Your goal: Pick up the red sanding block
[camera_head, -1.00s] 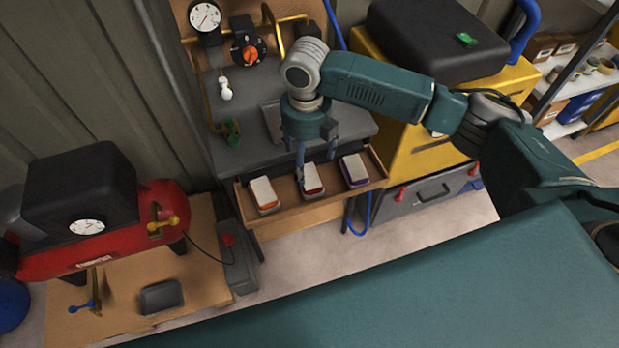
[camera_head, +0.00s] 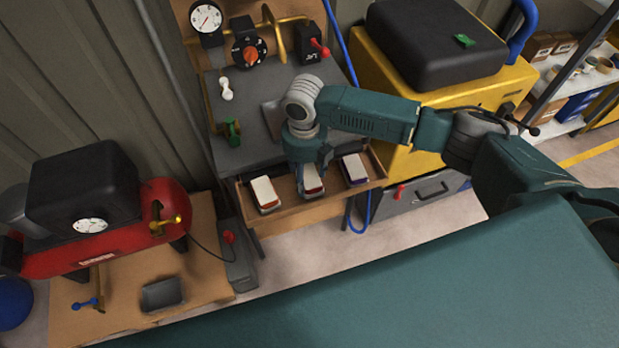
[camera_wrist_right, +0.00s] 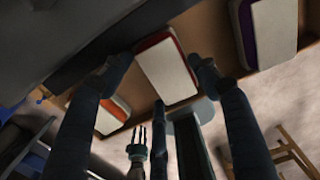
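The red sanding block (camera_head: 314,189) has a pale top and a dark red edge. It lies in the middle of an open wooden drawer (camera_head: 236,196), between two similar blocks. My right gripper (camera_head: 311,182) is low over it and partly hides it in the head view. In the right wrist view the red block (camera_wrist_right: 166,72) lies between the two fingertips of my right gripper (camera_wrist_right: 162,68). The fingers are spread, one on each side, with a narrow gap seen at each. My left gripper is not in view.
An orange-edged block (camera_head: 265,193) lies left in the drawer and a purple-edged block (camera_head: 355,168) lies right. The grey bench top (camera_head: 245,145) with gauge and valves stands behind. A yellow cabinet (camera_head: 408,160) is close on the right, a red compressor (camera_head: 100,250) at left.

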